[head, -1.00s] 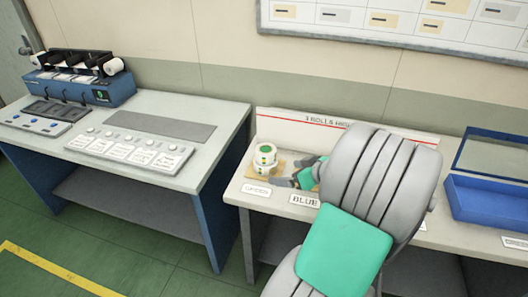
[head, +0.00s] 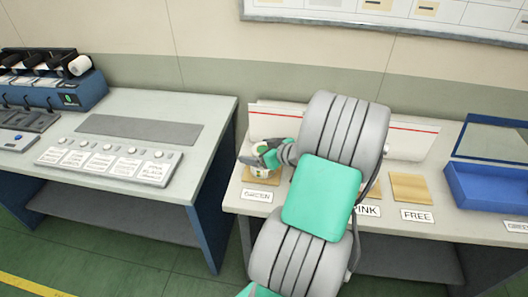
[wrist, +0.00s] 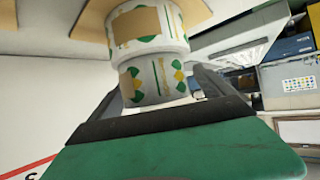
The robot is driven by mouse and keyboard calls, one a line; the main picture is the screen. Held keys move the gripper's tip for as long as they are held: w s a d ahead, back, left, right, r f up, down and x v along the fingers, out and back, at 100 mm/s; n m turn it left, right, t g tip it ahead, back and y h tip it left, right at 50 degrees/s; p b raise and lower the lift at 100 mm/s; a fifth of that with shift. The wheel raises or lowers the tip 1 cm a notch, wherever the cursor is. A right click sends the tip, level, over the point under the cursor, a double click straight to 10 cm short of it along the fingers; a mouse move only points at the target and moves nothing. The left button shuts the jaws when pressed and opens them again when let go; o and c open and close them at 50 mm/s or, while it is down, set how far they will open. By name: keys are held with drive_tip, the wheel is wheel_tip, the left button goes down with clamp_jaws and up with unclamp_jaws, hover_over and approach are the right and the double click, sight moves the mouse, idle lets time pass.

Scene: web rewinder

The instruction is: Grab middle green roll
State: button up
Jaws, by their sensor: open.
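A stack of white rolls with green marks (head: 259,172) stands on a wooden pad at the GREEN label in the head view. My gripper (head: 262,158) is open at the upper part of this stack and partly hides it. The wrist view appears upside down and shows two stacked rolls. The roll nearer the pad (wrist: 148,24) is at the top of the picture. The other roll (wrist: 152,78) lies between my gripper's open dark jaws (wrist: 155,108). Contact with the jaws cannot be made out. Whether another roll is hidden is unclear.
The GREEN label (head: 257,196) is at the table's front edge. Wooden pads continue right, with an empty one (head: 411,188) at FREE. A blue open-lidded box (head: 488,188) stands at the right. A white backboard (head: 274,120) rises behind the stack. My arm hides the table's middle.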

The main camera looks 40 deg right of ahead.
drive_tip(key=shift+w+d+f, duration=0.1)
drive_tip(key=shift+w, duration=0.1)
drive_tip(key=c, duration=1.6)
drive_tip(key=shift+o, duration=0.2)
